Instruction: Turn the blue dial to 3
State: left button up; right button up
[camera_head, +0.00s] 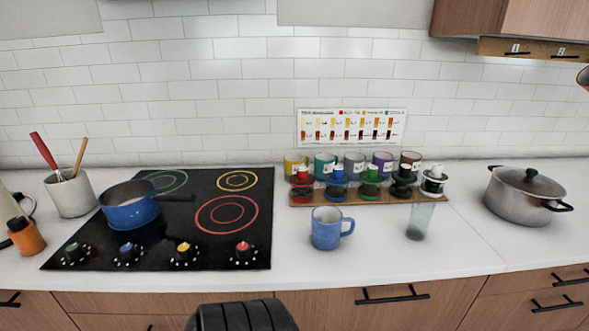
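The blue dial (128,254) is the second from the left in the row of dials along the front edge of the black cooktop (190,228). White marks surround it, but they are too small to read, so its setting cannot be told. A blue pot (130,208) with a dark handle pointing right stands on the cooktop behind this dial. Neither gripper can be made out. A dark ribbed part of mine (242,316) shows at the bottom edge, in front of the counter, with no fingertips visible.
Green (74,252), yellow (184,251) and red (243,249) dials flank the blue one. A utensil crock (70,196) and orange-brown jar (26,237) stand left. A blue mug (326,229), glass (419,222) and lidded pot (523,197) stand right. The counter before the dials is clear.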

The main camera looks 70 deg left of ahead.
aim_at(128, 252)
jog(key=u, duration=3.15)
